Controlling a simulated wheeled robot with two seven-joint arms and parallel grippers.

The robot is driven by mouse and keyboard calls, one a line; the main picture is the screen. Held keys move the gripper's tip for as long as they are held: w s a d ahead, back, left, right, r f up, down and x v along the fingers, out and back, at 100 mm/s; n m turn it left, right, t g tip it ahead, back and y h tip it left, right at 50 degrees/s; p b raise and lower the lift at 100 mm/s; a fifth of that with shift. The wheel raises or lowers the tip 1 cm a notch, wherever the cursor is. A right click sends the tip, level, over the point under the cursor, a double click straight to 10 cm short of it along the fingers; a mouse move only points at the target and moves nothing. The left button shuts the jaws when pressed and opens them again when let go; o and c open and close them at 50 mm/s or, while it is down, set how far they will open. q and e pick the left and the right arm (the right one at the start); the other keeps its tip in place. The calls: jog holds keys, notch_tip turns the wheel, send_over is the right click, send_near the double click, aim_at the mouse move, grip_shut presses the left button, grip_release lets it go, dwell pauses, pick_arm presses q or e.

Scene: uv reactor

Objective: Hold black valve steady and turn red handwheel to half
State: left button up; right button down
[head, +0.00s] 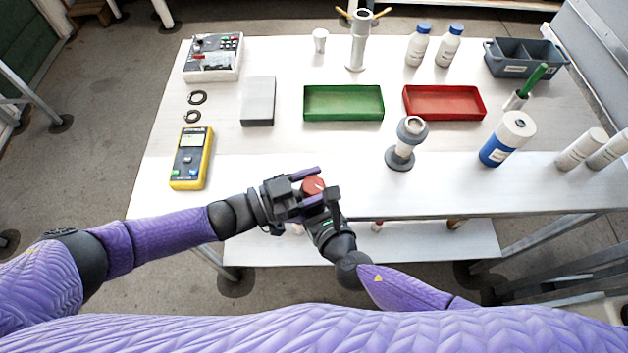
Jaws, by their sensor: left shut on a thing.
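The red handwheel (313,186) is a small round red part near the table's front edge, in the middle of the head view. My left gripper (309,187) comes in from the left, its purple fingers on the far and near sides of the handwheel, shut on it. My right gripper (327,200) comes up from below right and is close against the near right side of the same spot. Its fingertips overlap the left gripper, so I cannot tell whether it is open or shut. The black valve body is hidden beneath the grippers and cannot be made out.
On the white table (250,165) stand a green tray (343,118), a red tray (444,116), a grey stand-like part (400,157), a blue-and-white bottle (508,140) and a yellow meter (190,160). A lower shelf (430,240) runs under the front edge.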

pick_arm(q)
jog(key=shift+m+g+h, duration=0.3)
jog(key=shift+m+g, duration=0.2)
jog(key=shift+g, duration=0.3)
jog(key=o, duration=1.3)
jog(key=v, duration=1.2)
